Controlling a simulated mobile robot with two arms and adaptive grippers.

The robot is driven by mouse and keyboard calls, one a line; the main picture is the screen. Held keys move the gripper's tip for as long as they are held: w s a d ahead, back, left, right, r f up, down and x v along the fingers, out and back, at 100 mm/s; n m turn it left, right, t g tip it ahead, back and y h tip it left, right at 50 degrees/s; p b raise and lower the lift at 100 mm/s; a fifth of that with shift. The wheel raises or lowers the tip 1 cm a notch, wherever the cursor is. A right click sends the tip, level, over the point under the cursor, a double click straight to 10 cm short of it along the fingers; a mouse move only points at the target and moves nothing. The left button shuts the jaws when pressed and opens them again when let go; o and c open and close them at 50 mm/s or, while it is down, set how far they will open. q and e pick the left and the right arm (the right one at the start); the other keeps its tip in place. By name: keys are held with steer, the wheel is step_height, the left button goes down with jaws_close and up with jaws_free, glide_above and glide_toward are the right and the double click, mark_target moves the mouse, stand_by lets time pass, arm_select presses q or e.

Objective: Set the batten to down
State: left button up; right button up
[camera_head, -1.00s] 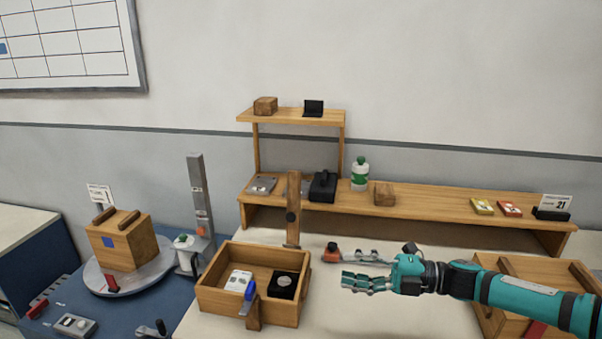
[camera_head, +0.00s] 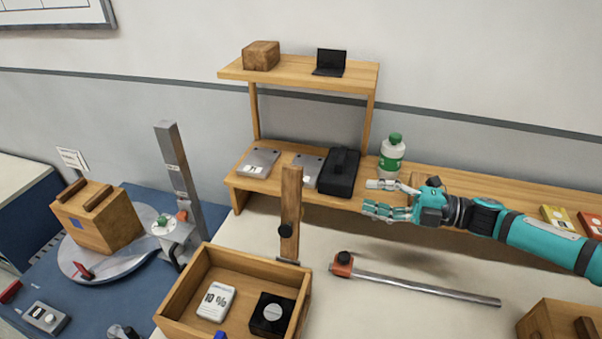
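The batten (camera_head: 290,212) is a wooden strip standing upright at the back of the pale worktop, with a black knob (camera_head: 285,230) on its lower half. Its foot is behind the open wooden box. My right gripper (camera_head: 376,197) comes in from the right, in front of the long shelf's edge. Its fingers point left toward the batten and are spread apart with nothing between them. A clear gap separates them from the batten. My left gripper is not in view.
A metal bar with an orange end (camera_head: 425,287) lies on the worktop right of the batten. The open wooden box (camera_head: 178,310) stands in front. A black case (camera_head: 338,178) and a green-capped bottle (camera_head: 391,158) stand on the long shelf (camera_head: 245,183).

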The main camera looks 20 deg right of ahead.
steer(key=p, duration=0.2)
glide_toward(297, 183)
step_height(297, 183, down, 2)
steer(key=w+d, duration=0.2)
steer(key=d, duration=0.1)
steer(key=p+x, duration=0.1)
steer(key=x, duration=0.3)
steer(key=p+x, duration=0.1)
steer(key=x, duration=0.3)
steer(key=f+p+x, duration=0.1)
steer(key=x, duration=0.3)
steer(key=shift+w+d+p, duration=0.1)
steer(key=shift+w+p, duration=0.15)
steer(key=shift+p, duration=0.15)
steer(key=shift+w+f, duration=0.1)
jaws_close()
